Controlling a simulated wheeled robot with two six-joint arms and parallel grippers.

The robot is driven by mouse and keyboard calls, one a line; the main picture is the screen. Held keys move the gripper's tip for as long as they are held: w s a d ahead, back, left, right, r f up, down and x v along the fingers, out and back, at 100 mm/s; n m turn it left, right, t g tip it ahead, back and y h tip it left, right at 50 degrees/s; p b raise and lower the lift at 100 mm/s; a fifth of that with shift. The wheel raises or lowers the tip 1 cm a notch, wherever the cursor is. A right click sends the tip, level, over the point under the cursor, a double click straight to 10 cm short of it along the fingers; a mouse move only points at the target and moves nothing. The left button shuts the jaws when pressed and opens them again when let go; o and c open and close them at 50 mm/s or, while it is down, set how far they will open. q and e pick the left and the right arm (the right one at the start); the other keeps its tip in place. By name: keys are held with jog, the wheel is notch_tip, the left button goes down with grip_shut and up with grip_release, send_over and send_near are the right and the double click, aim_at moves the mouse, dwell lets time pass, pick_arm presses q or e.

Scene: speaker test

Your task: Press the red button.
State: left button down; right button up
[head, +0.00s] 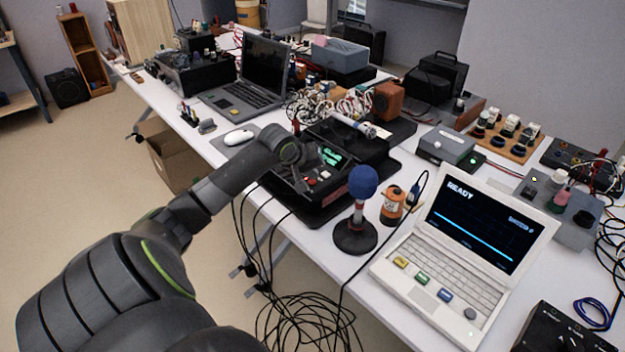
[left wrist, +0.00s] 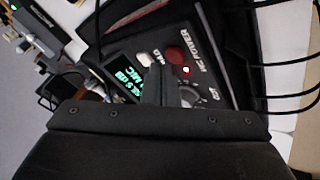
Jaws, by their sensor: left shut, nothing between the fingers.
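The red button (left wrist: 176,55) is round and sits on a black panel beside a white button (left wrist: 147,58) and a green-lit display (left wrist: 125,82), under lettering that seems to read "MIC POWER". In the head view the red button (head: 325,174) shows small on the black device (head: 335,205), just right of my gripper. My left gripper (head: 301,172) is shut and empty over the panel's left part. In the left wrist view its fingertips (left wrist: 160,72) point at the panel, just short of the two buttons in the picture; contact cannot be told. My right gripper is not in view.
A microphone with a blue foam top (head: 363,182) stands right of the device, near an orange canister (head: 393,205). A white laptop (head: 470,250) reading "READY" is further right. A white mouse (head: 239,137) lies left. Black cables (head: 300,320) hang below the table edge.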

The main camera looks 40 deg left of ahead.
aim_at(311, 183)
pick_arm(q)
jog(key=shift+f, duration=0.6)
dwell(0.7)
jog(key=shift+r+p, duration=0.95)
jog(key=shift+p, duration=0.6)
notch_tip(311, 183, up, 6)
jog(key=p, duration=0.7)
